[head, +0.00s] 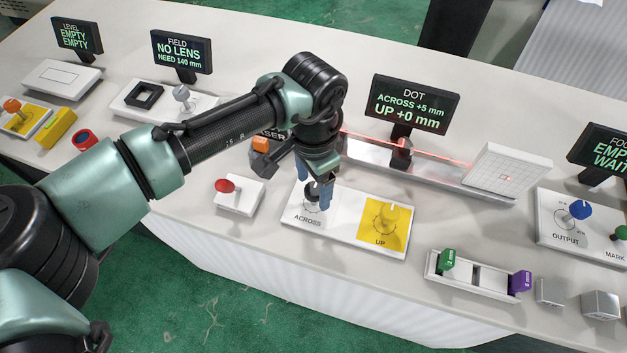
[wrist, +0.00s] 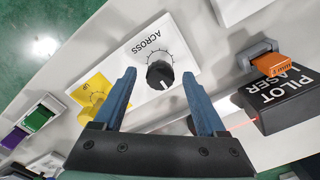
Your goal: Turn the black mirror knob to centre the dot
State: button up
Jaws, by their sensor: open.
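The black mirror knob (head: 311,201) is on the white plate marked ACROSS; it also shows in the wrist view (wrist: 160,75), with a white pointer mark. My gripper (head: 315,188) is open and points down at the knob. In the wrist view its blue fingertips (wrist: 159,74) lie on either side of the knob, with gaps; I cannot tell whether they reach down around it. The DOT display (head: 414,104) reads ACROSS +5 mm and UP +0 mm. A small red dot shows on the white gridded target board (head: 520,161).
The yellow UP knob (head: 385,217) stands right of the black knob on the same plate. A red button (head: 226,186) is to its left. The pilot laser (wrist: 280,98) sends a red beam along the rail behind. A rack with green and purple pieces (head: 476,277) is at front right.

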grip_shut()
dwell(0.4)
jog(key=shift+n+p, duration=0.4)
jog(key=shift+p, duration=0.1)
jog(key=shift+d+r+n+p, duration=0.1)
jog(key=shift+r+n+p, duration=0.1)
jog(key=shift+n+p, duration=0.85)
jog(key=n+p, duration=0.3)
jog(key=p, duration=0.2)
jog(key=shift+s+n+p, duration=0.1)
jog(key=shift+n+p, duration=0.25)
jog(key=shift+p, duration=0.05)
jog(key=n+p, duration=0.1)
jog(key=p, duration=0.2)
jog(key=shift+n+p, duration=0.3)
jog(key=shift+n, duration=0.1)
jog(key=shift+f+n+p, duration=0.1)
jog(key=shift+n+p, duration=0.4)
jog(key=shift+p, duration=0.45)
jog(key=shift+f+n+p, duration=0.15)
jog(key=shift+n+p, duration=0.15)
jog(key=shift+p, duration=0.1)
